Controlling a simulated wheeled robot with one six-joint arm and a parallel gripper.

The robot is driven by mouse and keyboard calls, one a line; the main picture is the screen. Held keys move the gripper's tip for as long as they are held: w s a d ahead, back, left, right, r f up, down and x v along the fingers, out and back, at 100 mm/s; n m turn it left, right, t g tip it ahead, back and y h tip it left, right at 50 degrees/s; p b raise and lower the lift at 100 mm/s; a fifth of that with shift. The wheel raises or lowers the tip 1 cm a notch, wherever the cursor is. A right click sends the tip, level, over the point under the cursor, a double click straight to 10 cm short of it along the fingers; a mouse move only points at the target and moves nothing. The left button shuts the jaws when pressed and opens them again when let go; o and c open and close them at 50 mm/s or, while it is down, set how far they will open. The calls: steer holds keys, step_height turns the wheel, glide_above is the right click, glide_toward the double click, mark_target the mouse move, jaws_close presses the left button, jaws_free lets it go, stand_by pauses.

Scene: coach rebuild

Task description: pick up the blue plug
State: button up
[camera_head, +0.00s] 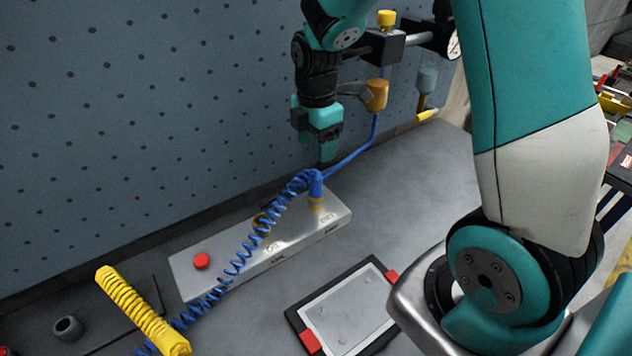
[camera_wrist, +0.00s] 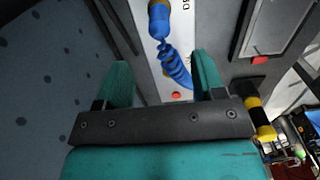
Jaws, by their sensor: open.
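The blue plug (camera_head: 316,184) stands upright in a brass fitting near the right end of a pale metal block (camera_head: 190,276). A coiled blue hose runs from its top down to the left. My gripper (camera_head: 328,162) hangs just above and slightly right of the plug, close to the wall. In the wrist view the plug (camera_wrist: 159,20) shows at the top, ahead of my two spread teal fingers (camera_wrist: 163,68). Part of the coiled hose appears between the fingers in that view. The gripper is open and holds nothing.
A red button (camera_head: 201,261) sits on the block's left end. A yellow coil (camera_head: 140,308) lies at lower left. A grey panel with red corners (camera_head: 350,312) lies in front. The dotted wall (camera_head: 130,120) is close behind. An amber-coloured fitting (camera_head: 376,95) hangs at right.

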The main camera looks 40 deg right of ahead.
mark_target(316, 174)
step_height(316, 174, down, 11)
steer(key=p, duration=0.2)
steer(key=shift+w+r+p, duration=0.1)
steer(key=shift+r+p, duration=0.1)
steer(key=shift+p, duration=0.2)
steer(key=c, duration=1.1)
